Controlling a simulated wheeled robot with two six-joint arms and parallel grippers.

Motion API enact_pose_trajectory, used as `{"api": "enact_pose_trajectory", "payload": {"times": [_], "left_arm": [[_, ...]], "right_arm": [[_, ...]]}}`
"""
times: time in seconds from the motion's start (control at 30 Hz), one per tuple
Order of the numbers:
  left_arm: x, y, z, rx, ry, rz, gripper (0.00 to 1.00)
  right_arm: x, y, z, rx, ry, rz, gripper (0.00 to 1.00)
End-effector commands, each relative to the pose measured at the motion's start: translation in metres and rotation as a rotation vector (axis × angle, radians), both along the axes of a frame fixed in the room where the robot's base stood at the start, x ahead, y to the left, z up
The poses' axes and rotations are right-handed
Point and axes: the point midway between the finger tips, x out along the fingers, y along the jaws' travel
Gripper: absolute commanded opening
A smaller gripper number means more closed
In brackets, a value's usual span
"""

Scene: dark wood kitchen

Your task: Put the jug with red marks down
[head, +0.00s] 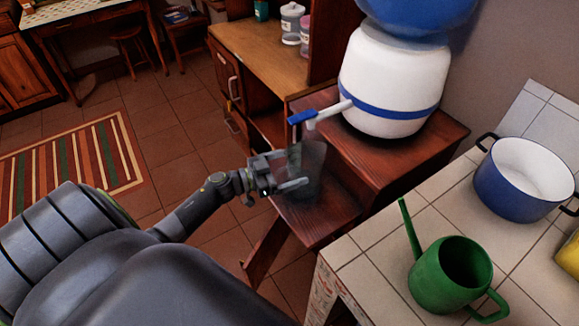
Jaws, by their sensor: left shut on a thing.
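A see-through, greyish jug (313,162) is in the middle of the head view, under the tap of the water dispenser. Its red marks cannot be made out at this size. My left gripper (292,176) comes in from the left and is shut on the jug's near left side. The jug looks upright over the low wooden step (325,215); I cannot tell whether its base touches the wood. My right gripper is out of the picture.
The white dispenser (393,85) with a blue band stands on a wooden stand, its blue-handled tap (318,114) close above the jug. A tiled counter at right holds a green watering can (450,278) and a blue pot (520,190). A wooden cabinet (255,50) stands behind.

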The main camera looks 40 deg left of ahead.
Motion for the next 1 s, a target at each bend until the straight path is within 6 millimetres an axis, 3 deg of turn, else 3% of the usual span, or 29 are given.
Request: {"api": "enact_pose_trajectory", "payload": {"times": [0.03,0.07,0.1,0.47,1.0], "left_arm": [[0.0,0.0,-0.002,-0.001,0.0,0.0,0.53],[0.0,0.0,-0.002,-0.001,0.001,0.0,0.95],[0.0,0.0,-0.002,-0.001,0.001,0.0,1.0],[-0.007,0.005,0.0,0.001,0.002,0.001,1.0],[-0.091,0.061,-0.001,0.002,0.002,-0.001,1.0]], "right_arm": [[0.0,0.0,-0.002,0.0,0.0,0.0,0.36],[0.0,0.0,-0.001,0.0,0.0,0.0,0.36],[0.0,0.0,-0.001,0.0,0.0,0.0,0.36],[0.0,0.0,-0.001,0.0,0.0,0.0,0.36],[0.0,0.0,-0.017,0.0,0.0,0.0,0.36]]}}
